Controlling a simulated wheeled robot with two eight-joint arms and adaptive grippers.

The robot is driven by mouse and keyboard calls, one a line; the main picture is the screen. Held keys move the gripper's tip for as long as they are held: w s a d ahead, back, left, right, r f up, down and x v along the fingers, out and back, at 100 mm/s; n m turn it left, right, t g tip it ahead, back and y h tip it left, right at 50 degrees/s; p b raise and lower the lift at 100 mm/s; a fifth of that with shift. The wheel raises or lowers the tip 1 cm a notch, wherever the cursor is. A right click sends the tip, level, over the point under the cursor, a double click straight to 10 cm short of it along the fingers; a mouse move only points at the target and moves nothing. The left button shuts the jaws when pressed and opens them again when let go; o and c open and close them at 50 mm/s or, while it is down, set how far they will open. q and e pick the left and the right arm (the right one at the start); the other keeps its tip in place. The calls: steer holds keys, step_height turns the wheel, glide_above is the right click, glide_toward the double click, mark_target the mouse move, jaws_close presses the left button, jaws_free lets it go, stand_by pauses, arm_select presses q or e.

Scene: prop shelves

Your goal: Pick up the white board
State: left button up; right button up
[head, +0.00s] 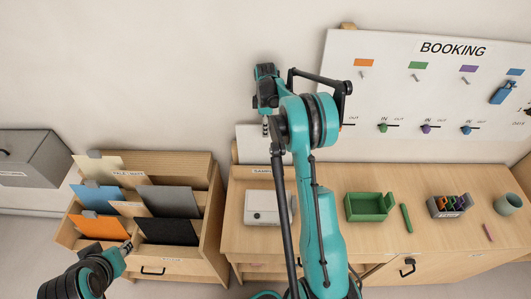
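A plain white board (248,146) stands upright at the back left of the desk, behind a small label strip. My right arm hides part of it. A large white board with the word BOOKING (450,75) is on the wall. My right gripper (265,115) is high in front of the wall, above the plain white board in the picture; I cannot make out its fingers or anything held. My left gripper (124,249) is by the front of the slotted wooden rack (205,225), at the lower left, and its fingers are not clear.
The rack holds cream (98,165), blue (90,197), orange (98,227), grey (168,201) and black (168,231) boards. A white box (262,207), green tray (370,208), pen holder (450,206) and cup (508,204) stand on the desk (340,240). A grey box (40,170) is far left.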

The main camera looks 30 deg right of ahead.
steer(key=shift+f, duration=0.4)
steer(key=shift+r, duration=0.1)
jaws_close()
